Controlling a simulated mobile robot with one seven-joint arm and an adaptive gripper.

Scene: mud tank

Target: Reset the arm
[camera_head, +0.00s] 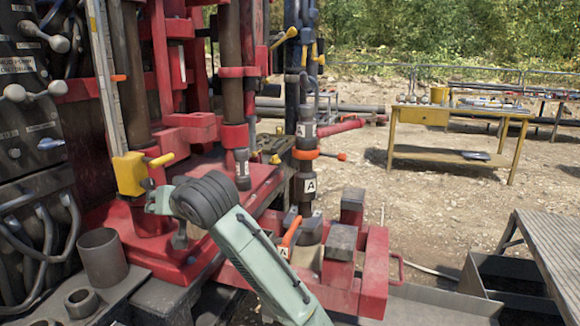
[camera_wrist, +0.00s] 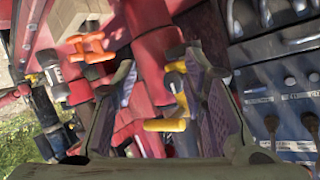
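My arm (camera_head: 255,255) reaches up from the bottom of the head view, with its dark wrist bent toward the left. My gripper (camera_wrist: 153,72) is at the red rig's base; in the head view it is small and partly hidden by the wrist. In the wrist view its two fingers stand wide apart. A yellow handle (camera_wrist: 166,125) shows between them, nearer the right finger; I cannot tell whether they touch. In the head view a yellow block (camera_head: 129,173) with a short yellow handle (camera_head: 162,160) is just above the gripper.
The red rig (camera_head: 185,130) stands close around the gripper. A control panel (camera_head: 25,130) with levers and hoses is at the left. A grey cup (camera_head: 102,257) stands at lower left. Orange-handled parts (camera_head: 290,237) are right of the arm. A yellow table (camera_head: 455,135) stands on open ground behind.

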